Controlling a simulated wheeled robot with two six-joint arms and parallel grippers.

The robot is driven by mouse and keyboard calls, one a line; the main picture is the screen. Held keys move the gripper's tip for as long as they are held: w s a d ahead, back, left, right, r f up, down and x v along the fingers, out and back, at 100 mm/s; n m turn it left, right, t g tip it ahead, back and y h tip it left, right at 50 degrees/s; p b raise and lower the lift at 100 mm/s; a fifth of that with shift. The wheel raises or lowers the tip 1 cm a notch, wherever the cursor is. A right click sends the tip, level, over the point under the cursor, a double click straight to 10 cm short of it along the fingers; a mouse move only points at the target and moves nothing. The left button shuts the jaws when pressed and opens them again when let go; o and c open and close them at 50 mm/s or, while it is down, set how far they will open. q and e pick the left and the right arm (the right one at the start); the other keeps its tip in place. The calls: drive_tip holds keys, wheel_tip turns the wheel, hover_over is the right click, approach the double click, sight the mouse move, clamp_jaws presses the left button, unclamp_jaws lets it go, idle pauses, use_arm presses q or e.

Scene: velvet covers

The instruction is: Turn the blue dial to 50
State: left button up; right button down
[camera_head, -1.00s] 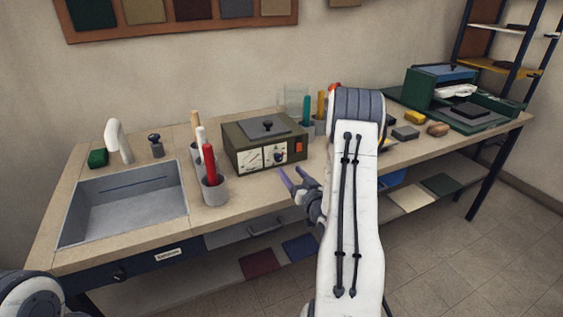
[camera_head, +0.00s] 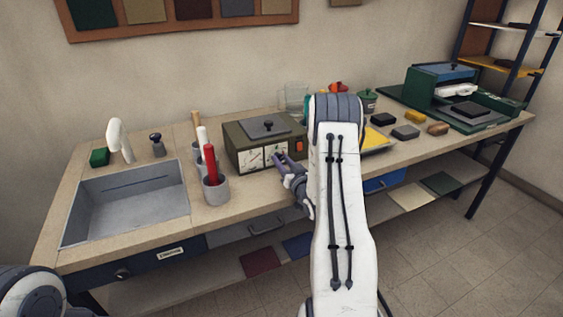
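An olive-green box (camera_head: 243,144) with a grey lid and black knob stands on the workbench. Its front has white dial panels (camera_head: 250,158) with dark pointers and a red-orange switch (camera_head: 299,146) at the right. I cannot make out a blue dial; the marks are too small to read. My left gripper is out of view; only part of my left arm shows at the lower left.
A grey cup (camera_head: 215,190) with a red-handled tool stands left of the box, near the sink (camera_head: 125,205). A glass jar (camera_head: 296,98) stands behind the box. Small blocks and a green machine (camera_head: 425,88) are at the right. My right arm hides part of the bench.

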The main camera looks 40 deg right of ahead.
drive_tip(key=shift+a, duration=0.1)
drive_tip(key=n+b, duration=0.2)
drive_tip(key=shift+f+b, duration=0.2)
drive_tip(key=shift+b, duration=0.2)
drive_tip(key=n+b, duration=0.7)
drive_tip(key=b, duration=0.1)
drive_tip(key=shift+a+r+n+b, duration=0.1)
drive_tip(key=shift+r+n+b, duration=0.1)
drive_tip(key=shift+n+b, duration=1.3)
drive_tip(key=c, duration=0.5)
unclamp_jaws()
